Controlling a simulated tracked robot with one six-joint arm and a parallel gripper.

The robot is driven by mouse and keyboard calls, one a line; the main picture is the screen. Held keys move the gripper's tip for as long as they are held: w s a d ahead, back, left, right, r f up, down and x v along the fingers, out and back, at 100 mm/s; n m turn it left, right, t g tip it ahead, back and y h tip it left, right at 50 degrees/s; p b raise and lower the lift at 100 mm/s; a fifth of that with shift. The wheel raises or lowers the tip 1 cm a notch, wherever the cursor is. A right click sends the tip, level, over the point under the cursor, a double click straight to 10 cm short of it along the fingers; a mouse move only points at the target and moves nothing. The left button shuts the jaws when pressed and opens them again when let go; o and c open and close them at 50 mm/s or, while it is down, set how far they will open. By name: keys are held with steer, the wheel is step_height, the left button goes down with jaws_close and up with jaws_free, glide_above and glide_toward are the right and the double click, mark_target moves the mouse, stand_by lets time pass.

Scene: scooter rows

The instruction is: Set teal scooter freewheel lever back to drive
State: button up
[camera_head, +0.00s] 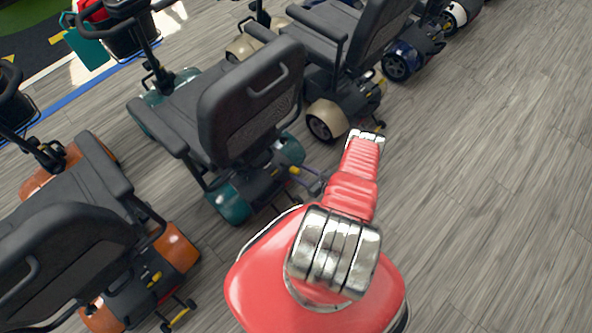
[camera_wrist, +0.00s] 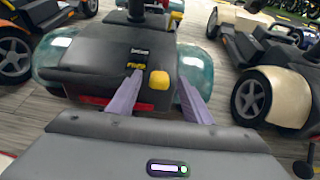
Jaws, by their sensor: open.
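The teal scooter (camera_head: 232,203) stands in the middle of the head view, with its black seat back towards me. In the wrist view its black rear cover (camera_wrist: 95,60) sits between two teal fenders. A yellow lever knob (camera_wrist: 158,80) shows at the back of that cover, beside a small label with yellow marks. My gripper (camera_wrist: 160,82) is open, and its two purple fingers point at the scooter's rear with the yellow knob showing between them. I cannot tell whether they touch it.
An orange scooter (camera_head: 178,247) stands to the left. A beige scooter (camera_head: 327,121) stands to the right, its wheel also close in the wrist view (camera_wrist: 262,98). A blue scooter (camera_head: 406,54) is farther off. Wood-look floor (camera_head: 500,180) is clear on the right.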

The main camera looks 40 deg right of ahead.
mark_target(298, 171)
steer(key=shift+x, duration=1.8)
steer(key=shift+r, duration=0.1)
jaws_close()
